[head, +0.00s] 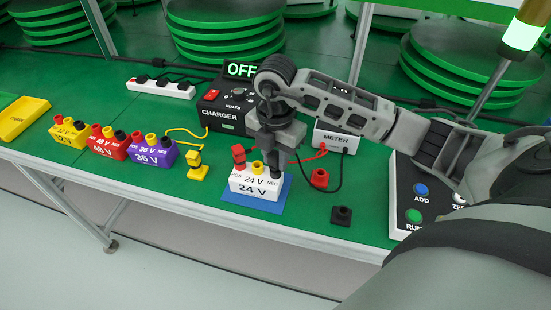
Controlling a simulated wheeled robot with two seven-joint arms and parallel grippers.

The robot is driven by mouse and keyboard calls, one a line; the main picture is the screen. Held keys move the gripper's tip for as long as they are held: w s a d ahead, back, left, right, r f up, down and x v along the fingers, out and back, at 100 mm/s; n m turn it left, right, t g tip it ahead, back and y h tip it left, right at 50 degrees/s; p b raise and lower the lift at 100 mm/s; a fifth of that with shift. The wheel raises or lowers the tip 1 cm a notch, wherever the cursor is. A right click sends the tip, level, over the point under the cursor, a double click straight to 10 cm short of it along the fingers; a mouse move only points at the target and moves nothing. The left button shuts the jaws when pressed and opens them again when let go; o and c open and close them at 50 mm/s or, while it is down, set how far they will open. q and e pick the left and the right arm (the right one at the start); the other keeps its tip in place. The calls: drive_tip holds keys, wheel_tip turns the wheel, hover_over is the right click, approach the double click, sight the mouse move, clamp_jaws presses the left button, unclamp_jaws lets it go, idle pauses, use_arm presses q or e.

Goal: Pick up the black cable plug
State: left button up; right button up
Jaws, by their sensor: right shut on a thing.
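My right gripper (277,158) points down over the NEG side of the white 24 V battery (252,184), which stands on a blue mat (282,202). It is shut on the black cable plug (276,171), which is mostly hidden by the fingers and is at the NEG post. I cannot tell if the plug is seated on the post or just above it. A black cable (341,172) loops from the meter (335,138) toward the gripper. An empty black holder (341,215) stands to the right. My left gripper is not in view.
A red plug (238,153) stands at the POS side. A red holder (319,178) is right of the battery. The charger (222,117) reads OFF behind. Purple (152,153), red and yellow batteries stand left. A button panel (403,188) is right.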

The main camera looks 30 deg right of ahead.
wheel_tip(320, 180, up, 3)
drive_tip(key=shift+s+a+f, duration=0.1)
drive_tip(key=shift+s+a, duration=0.05)
drive_tip(key=s+a+r+p, duration=0.1)
drive_tip(key=s+a+r, duration=0.6)
drive_tip(key=s+r, duration=0.2)
drive_tip(key=shift+s+r, duration=0.15)
drive_tip(key=shift+s, duration=1.1)
drive_tip(key=shift+a, duration=0.1)
drive_tip(key=shift+c, duration=0.3)
